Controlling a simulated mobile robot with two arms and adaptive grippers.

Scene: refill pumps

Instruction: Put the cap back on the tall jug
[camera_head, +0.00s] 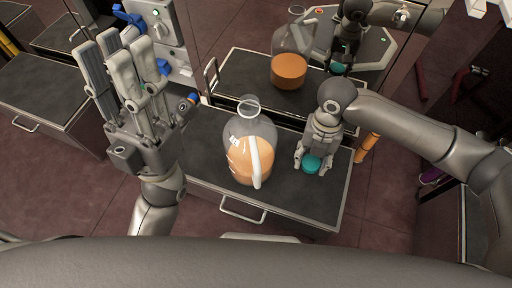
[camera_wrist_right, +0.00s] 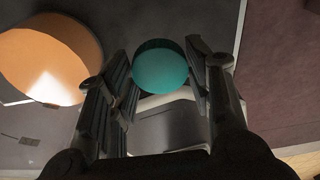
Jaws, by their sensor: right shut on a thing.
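The tall jug (camera_head: 251,150) is clear glass with orange liquid and a pale handle. It stands upright on the dark bench top, its round mouth (camera_head: 248,106) uncovered. My right gripper (camera_head: 312,160) is to the right of the jug, pointing down, shut on the teal cap (camera_head: 312,164). In the right wrist view the cap (camera_wrist_right: 160,68) sits between the fingers, and the jug's orange body (camera_wrist_right: 45,60) is to its left. I cannot tell whether the cap touches the bench. My left gripper (camera_head: 122,52) is raised at the left, fingers pointing up, apart and empty.
The dark bench top (camera_head: 290,200) has a metal rim and a front handle (camera_head: 243,210). Behind it, a second jug (camera_head: 290,65) and arm look like a reflection. A grey panel with a blue nozzle (camera_head: 130,18) stands behind my left gripper. An orange cylinder (camera_head: 367,146) is at right.

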